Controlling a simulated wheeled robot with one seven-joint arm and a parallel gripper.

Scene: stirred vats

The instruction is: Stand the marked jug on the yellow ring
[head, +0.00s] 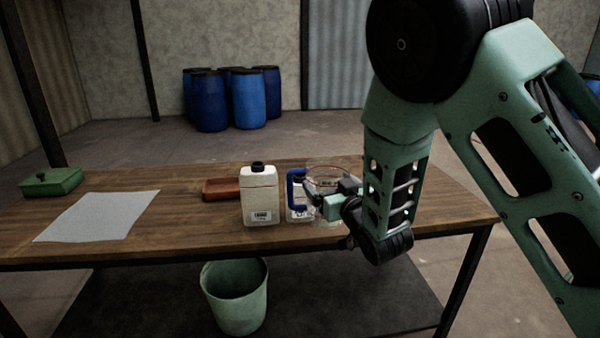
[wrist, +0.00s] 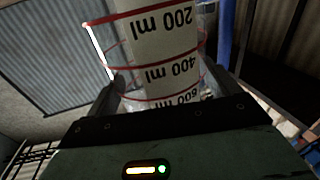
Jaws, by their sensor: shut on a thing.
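The marked jug (head: 327,173) is clear, with red lines and a blue handle (head: 297,188) on its left side in the head view. In the wrist view the jug (wrist: 160,72) fills the upper middle, its 200, 400 and 600 ml marks upside down in the picture. The blue handle (wrist: 225,35) shows at its right there. My gripper (head: 326,207) is shut on the jug, with a finger on each side of it in the wrist view. I cannot tell whether its base touches the table. The yellow ring is not visible in either view.
A white canister (head: 258,197) with a black cap stands left of the jug on the wooden table (head: 180,225). Another white container (head: 298,214) shows beside the jug. A reddish tray (head: 220,189), grey sheet (head: 98,216) and green box (head: 51,182) lie farther left. A bin (head: 236,300) stands below.

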